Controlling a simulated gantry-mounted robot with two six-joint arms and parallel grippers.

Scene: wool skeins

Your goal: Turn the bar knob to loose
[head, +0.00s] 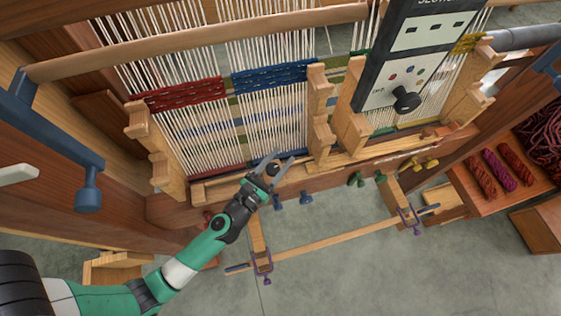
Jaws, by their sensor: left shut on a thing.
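My left gripper (274,160) reaches up to the front wooden beam (350,155) of the loom, in the middle of the head view. It is shut on a small dark round knob (272,169) at this beam, seen between its fingers. The fingers partly cover the knob, and I cannot read any loose or tight mark by it. Another black knob (405,99) sticks out from a grey panel with coloured dots at the upper right, apart from the gripper. My right gripper is out of view.
Warp threads with red (180,94) and blue (275,76) weaving stand behind the beam. A low wooden bar (335,238) with purple clamps crosses below. Wool skeins (497,170) lie at right.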

